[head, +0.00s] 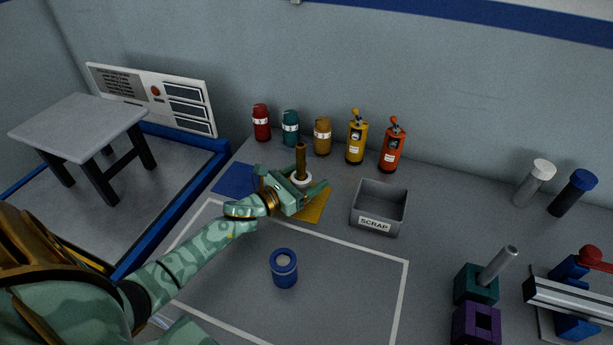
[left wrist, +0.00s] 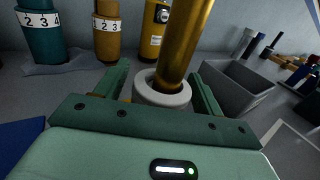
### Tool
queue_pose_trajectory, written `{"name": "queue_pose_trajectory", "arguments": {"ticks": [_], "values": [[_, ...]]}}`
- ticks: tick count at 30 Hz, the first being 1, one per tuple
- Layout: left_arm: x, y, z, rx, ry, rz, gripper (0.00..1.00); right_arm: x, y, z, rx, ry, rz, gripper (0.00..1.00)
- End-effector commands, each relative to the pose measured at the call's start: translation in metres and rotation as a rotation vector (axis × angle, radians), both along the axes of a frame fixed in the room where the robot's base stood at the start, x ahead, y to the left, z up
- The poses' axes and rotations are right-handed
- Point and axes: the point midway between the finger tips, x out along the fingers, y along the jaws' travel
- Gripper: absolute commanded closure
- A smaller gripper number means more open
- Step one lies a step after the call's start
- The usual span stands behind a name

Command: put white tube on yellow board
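The white tube (head: 302,181) is a short thick ring with a gold-brown rod (head: 301,160) standing up out of it. Both also show in the left wrist view, the tube (left wrist: 163,92) and the rod (left wrist: 184,45). The yellow board (head: 314,210) lies flat on the table, partly hidden under my left gripper. My left gripper (head: 306,186) is open, with one finger on each side of the white tube; narrow gaps show between. The tube's base is hidden, so I cannot tell whether it rests on the board. My right gripper is not in view.
A blue board (head: 235,180) lies to the left. A blue tube (head: 284,268) stands inside the white outline. The grey SCRAP bin (head: 378,207) is close on the right. Red (head: 261,122), teal (head: 290,127) and amber (head: 322,135) canisters and two pump bottles (head: 356,140) stand behind.

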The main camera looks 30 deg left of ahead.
Motion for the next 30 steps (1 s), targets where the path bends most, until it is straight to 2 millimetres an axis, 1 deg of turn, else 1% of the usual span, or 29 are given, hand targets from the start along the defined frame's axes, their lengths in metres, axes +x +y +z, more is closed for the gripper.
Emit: {"name": "queue_pose_trajectory", "arguments": {"ticks": [3, 5, 8, 12, 15, 18, 21, 24, 30], "values": [[0.0, 0.0, 0.006, 0.001, -0.001, 0.0, 0.32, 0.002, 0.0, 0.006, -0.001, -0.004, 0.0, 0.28], [-0.008, 0.002, 0.003, 0.0, 0.001, 0.0, 0.32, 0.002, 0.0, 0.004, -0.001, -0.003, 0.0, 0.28], [-0.028, 0.008, 0.003, 0.001, 0.003, 0.001, 0.32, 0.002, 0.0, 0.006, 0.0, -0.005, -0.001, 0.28], [-0.062, 0.018, 0.003, 0.0, 0.004, 0.001, 0.32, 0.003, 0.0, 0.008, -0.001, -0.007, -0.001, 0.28], [-0.083, 0.024, 0.002, 0.0, 0.003, 0.001, 0.32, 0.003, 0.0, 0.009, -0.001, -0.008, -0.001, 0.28], [-0.1, 0.029, 0.002, 0.0, 0.002, 0.001, 0.32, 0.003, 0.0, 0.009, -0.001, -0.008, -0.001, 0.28], [-0.11, 0.032, 0.002, 0.001, 0.002, 0.0, 0.32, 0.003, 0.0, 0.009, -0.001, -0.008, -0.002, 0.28], [-0.115, 0.034, 0.003, 0.001, 0.0, 0.0, 0.32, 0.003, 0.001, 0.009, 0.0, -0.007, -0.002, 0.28], [-0.115, 0.034, 0.003, 0.0, 0.0, 0.0, 0.32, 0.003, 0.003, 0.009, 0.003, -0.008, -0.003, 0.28]]}}
